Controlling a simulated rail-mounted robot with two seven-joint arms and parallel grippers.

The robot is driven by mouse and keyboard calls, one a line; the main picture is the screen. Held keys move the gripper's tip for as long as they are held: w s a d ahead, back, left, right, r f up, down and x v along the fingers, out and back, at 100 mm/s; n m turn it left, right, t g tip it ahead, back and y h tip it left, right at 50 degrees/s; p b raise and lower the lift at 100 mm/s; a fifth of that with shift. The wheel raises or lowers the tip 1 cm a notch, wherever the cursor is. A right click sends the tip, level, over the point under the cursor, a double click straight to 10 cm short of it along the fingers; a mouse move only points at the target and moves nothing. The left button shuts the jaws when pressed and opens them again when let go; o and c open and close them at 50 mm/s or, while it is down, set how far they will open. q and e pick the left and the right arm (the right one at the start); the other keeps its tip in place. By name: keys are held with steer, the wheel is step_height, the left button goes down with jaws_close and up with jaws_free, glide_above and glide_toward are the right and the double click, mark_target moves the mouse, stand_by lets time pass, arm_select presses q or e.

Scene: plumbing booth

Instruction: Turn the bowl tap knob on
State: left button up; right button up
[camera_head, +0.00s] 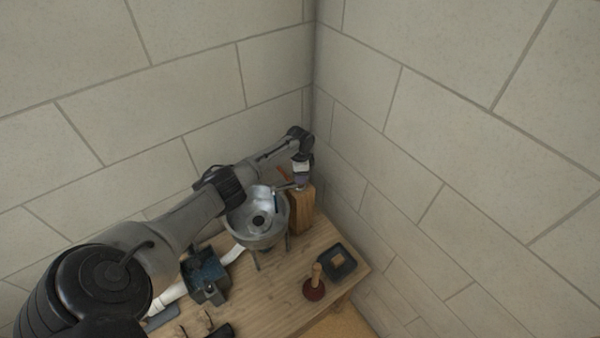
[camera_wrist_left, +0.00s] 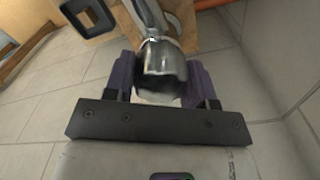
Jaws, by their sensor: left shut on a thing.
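The metal bowl (camera_head: 272,236) stands on the wooden bench, with a dark round drain in its middle. A tap stands at the bowl's right side by a wooden block (camera_head: 299,214). My left gripper (camera_head: 301,181) reaches over from behind the bowl and points down at the tap. In the left wrist view my left gripper (camera_wrist_left: 160,88) is shut on the shiny chrome tap knob (camera_wrist_left: 162,68), with a purple finger on each side of it. How far the knob is turned cannot be told. My right gripper is not in view.
The wooden bench (camera_head: 270,287) holds a plunger (camera_head: 314,286), a black square tray (camera_head: 337,262) and a dark blue box (camera_head: 206,277). A white pipe (camera_head: 232,254) lies beside the bowl. Block walls (camera_head: 420,150) close in behind and at right, near my left wrist.

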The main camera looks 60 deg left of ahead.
arm_select(q)
steer(key=shift+r, duration=0.1)
steer(key=o, duration=0.9)
step_height(320, 180, up, 14)
steer(key=shift+f+b, duration=0.1)
steer(key=shift+b, duration=0.85)
